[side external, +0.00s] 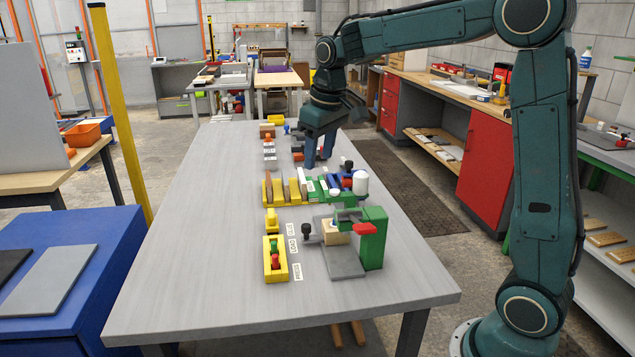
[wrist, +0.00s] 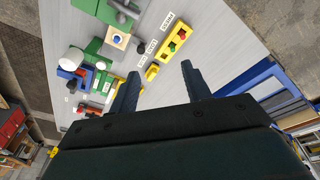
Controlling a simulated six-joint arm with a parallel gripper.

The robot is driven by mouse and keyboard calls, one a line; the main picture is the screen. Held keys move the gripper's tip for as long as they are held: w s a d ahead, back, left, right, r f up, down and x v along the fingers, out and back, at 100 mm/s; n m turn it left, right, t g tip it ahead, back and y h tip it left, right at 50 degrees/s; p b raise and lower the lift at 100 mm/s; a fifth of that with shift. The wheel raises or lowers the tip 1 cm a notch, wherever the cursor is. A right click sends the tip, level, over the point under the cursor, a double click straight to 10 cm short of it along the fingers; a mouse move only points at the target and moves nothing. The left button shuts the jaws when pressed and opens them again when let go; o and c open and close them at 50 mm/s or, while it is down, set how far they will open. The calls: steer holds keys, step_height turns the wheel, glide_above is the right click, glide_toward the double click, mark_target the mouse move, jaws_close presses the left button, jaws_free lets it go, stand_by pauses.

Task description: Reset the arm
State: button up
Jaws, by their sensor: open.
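My gripper (side external: 320,145) hangs over the far part of the grey table (side external: 180,270), fingers pointing down. In the wrist view my gripper (wrist: 160,82) shows two dark blue fingers spread apart with nothing between them. In the side view it is behind the row of fixtures, and I cannot tell its exact height above the table. The green fixture (side external: 374,240) with a red handle and a wooden block (side external: 336,231) stands at the near right. The yellow tray (side external: 272,247) with red and green pieces lies to its left.
A row of yellow, green and blue fixtures (side external: 318,188) crosses the middle of the table, with a white-topped part (side external: 361,182) at its right end. Small labels (side external: 297,270) lie by the yellow tray. The table's left side and front are clear. A yellow post (side external: 120,110) stands left.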

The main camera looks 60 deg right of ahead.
steer(key=s+a+t, duration=0.1)
steer(key=s+a, duration=0.3)
steer(key=s, duration=0.8)
steer(key=s+a+t, duration=0.2)
steer(key=s+a, duration=0.2)
steer(key=s, duration=0.9)
steer(key=shift+s+a+f, duration=0.15)
steer(key=shift+a+f, duration=0.15)
steer(key=shift+a, duration=0.1)
